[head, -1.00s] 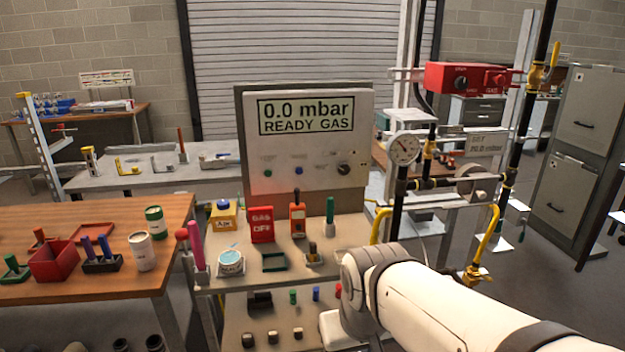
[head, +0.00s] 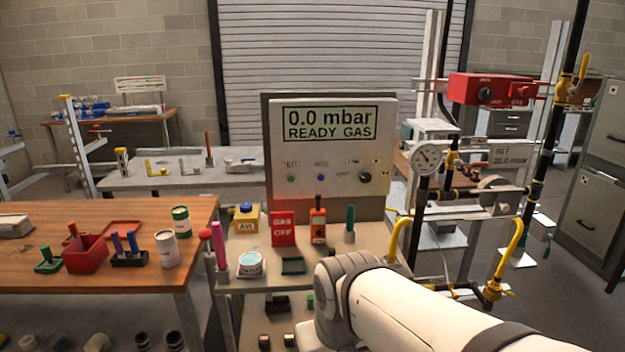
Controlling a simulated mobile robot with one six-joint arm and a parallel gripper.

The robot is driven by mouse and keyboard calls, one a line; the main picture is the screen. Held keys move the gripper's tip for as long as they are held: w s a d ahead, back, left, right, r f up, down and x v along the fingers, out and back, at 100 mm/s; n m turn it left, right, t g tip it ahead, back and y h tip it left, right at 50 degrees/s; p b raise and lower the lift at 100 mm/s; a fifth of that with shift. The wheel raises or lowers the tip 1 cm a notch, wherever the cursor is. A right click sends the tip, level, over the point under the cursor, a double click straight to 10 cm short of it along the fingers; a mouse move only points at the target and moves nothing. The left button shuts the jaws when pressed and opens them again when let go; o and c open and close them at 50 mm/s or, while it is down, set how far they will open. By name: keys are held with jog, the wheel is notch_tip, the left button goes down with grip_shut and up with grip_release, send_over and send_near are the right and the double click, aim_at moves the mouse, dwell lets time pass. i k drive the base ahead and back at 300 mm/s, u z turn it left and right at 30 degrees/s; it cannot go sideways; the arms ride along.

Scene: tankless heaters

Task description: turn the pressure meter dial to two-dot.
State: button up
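The pressure meter (head: 333,150) is a grey upright panel standing behind a small bench. Its screen (head: 325,122) reads "0.0 mbar READY GAS". A dark round dial (head: 365,177) sits at the lower right of the panel. Small labels surround it, but they and the dial's pointer are too small to read. My white arm reaches in from the lower right, below and in front of the panel. My gripper is not visible in the head view.
A small bench (head: 232,285) holds a red "GAS OFF" block (head: 283,228), an orange handheld device (head: 318,222) and a white tub (head: 250,264). Right of the panel stand a round gauge (head: 427,157), yellow pipes (head: 512,250) and a red box (head: 490,90). A wooden table (head: 100,285) is left.

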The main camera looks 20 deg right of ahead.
aim_at(365, 177)
jog(key=z, duration=0.05)
jog(key=i, duration=1)
jog(key=u, duration=0.05)
